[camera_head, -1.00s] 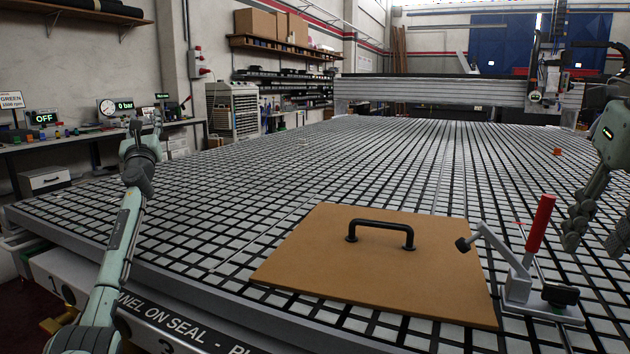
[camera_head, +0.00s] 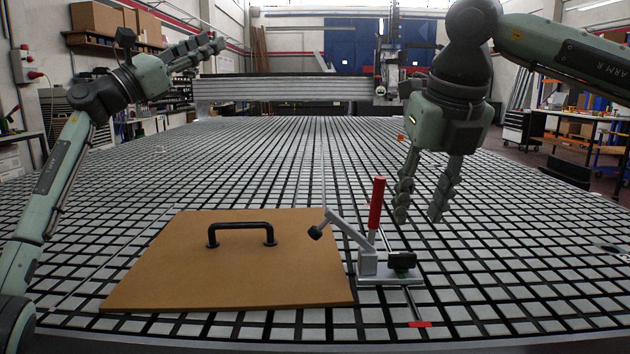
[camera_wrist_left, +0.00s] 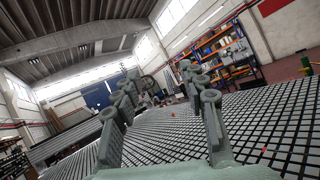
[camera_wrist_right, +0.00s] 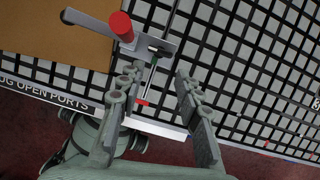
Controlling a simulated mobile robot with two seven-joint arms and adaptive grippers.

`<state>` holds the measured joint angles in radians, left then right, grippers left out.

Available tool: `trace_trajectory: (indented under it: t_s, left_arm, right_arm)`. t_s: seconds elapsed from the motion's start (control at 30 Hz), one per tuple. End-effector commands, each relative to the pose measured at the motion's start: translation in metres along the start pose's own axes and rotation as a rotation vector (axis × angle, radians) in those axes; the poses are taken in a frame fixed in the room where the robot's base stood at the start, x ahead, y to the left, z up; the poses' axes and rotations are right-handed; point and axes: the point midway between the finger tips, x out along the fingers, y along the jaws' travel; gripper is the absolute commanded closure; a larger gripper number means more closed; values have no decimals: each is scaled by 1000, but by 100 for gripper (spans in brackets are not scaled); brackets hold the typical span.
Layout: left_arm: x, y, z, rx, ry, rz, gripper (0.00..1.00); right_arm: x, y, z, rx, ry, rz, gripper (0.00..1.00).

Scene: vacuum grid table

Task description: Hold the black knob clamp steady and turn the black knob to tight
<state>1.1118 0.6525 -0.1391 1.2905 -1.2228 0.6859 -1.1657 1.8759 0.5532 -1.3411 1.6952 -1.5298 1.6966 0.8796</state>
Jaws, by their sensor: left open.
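The clamp (camera_head: 368,262) stands on the grid table at the right edge of a brown panel. It has a tall red handle (camera_head: 376,203), a grey arm angled toward the panel, and a black knob (camera_head: 402,260) on the right of its base. The handle (camera_wrist_right: 121,26) and knob (camera_wrist_right: 157,45) also show in the right wrist view. My right gripper (camera_head: 420,218) is open and empty, pointing down above and slightly right of the knob, touching nothing. My left gripper (camera_head: 212,46) is open and empty, raised at the upper left, far from the clamp.
The brown panel (camera_head: 180,270) with a black handle (camera_head: 241,228) lies left of the clamp. A thin rod with a red end (camera_head: 420,324) runs forward from the clamp's base. A gantry (camera_head: 280,90) spans the back.

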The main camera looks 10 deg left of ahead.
Motion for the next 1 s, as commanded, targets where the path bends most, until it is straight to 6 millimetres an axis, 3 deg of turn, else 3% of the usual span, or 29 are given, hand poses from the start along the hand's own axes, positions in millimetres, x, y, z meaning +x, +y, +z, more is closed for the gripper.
trace_trajectory:
  t_s: [0.1,0.3,0.47,0.6,0.73,0.9,1.0]
  left_arm:
    - [35,-64,-8,-26,72,-183,58]
    - [68,-177,-31,-52,258,-497,58]
    - [68,-268,-56,-39,497,-758,58]
    - [38,-338,-84,23,839,-979,58]
    - [-6,-361,-106,115,1220,-1080,58]
    - [-49,-352,-110,219,1591,-1066,58]
    - [-62,-346,-108,258,1709,-1046,58]
  right_arm:
    - [0,0,0,0,0,0,66]
    - [0,0,0,0,0,0,66]
    - [0,0,0,0,0,0,66]
    - [0,0,0,0,0,0,66]
    - [0,0,0,0,0,0,66]
    - [0,0,0,0,0,0,66]
    - [0,0,0,0,0,0,66]
